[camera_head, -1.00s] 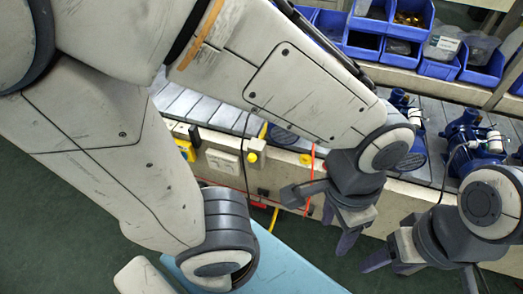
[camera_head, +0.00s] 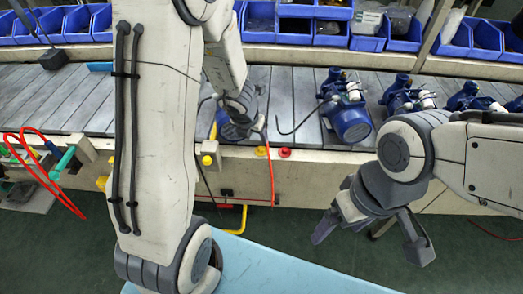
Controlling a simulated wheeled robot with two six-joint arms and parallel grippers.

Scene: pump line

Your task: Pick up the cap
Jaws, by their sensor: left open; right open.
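I cannot make out the cap for certain. My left gripper (camera_head: 238,118) is over the front edge of the conveyor, partly hidden by my own arm. It is open, and its fingertips are hard to see against a dark blue round part (camera_head: 233,130) just below it; I cannot tell if they touch. My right gripper (camera_head: 370,236) is open and empty, fingers pointing down in front of the conveyor. A blue pump (camera_head: 350,118) stands on the conveyor between the two grippers, with more blue pumps (camera_head: 402,95) to its right.
The slatted conveyor (camera_head: 90,95) runs across, with blue bins (camera_head: 327,35) behind it. Yellow and red buttons (camera_head: 285,153) are on its front face. A red cable (camera_head: 50,180) loops by a green-handled tool (camera_head: 62,163) at left. A light blue surface (camera_head: 265,265) lies below.

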